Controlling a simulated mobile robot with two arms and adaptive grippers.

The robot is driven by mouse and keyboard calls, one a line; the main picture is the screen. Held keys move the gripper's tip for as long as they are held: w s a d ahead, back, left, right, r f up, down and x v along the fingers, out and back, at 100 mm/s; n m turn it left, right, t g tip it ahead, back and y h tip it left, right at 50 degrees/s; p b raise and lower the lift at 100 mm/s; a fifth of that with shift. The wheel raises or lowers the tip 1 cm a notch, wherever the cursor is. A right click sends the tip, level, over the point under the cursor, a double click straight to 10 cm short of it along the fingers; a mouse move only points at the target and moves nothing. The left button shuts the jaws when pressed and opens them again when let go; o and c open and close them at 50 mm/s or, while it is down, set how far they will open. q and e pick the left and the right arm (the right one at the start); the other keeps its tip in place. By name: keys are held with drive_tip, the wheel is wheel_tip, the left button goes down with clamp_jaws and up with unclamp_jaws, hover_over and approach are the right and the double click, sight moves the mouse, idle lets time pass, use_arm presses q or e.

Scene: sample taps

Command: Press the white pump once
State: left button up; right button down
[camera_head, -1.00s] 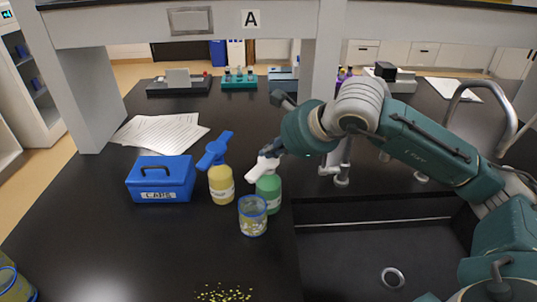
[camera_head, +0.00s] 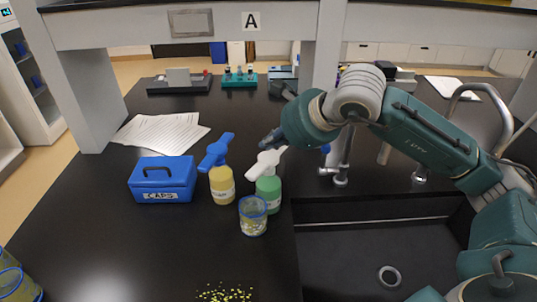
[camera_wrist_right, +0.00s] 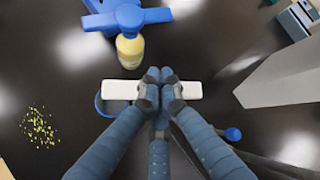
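The white pump (camera_head: 266,163) is the crossed white head on a green bottle (camera_head: 268,193), upright near the counter's sink side. In the right wrist view its white bar (camera_wrist_right: 120,89) shows on both sides of my fingertips; the green bottle is hidden there. My right gripper (camera_head: 268,141) is just above the white pump, pointing down at it, with a small gap visible in the head view. In the right wrist view the fingers of my right gripper (camera_wrist_right: 162,76) are together, holding nothing. My left gripper is not in view.
A yellow bottle (camera_head: 222,187) with a blue pump (camera_head: 215,151) stands left of the green bottle. A blue-rimmed beaker (camera_head: 253,217) stands just in front. A blue box (camera_head: 162,181) is further left. Yellow granules (camera_head: 224,294) lie at the front edge. The sink (camera_head: 350,255) is right.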

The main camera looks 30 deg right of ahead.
sight(270, 159)
drive_tip(key=shift+r+p, duration=1.1)
drive_tip(key=shift+r, duration=1)
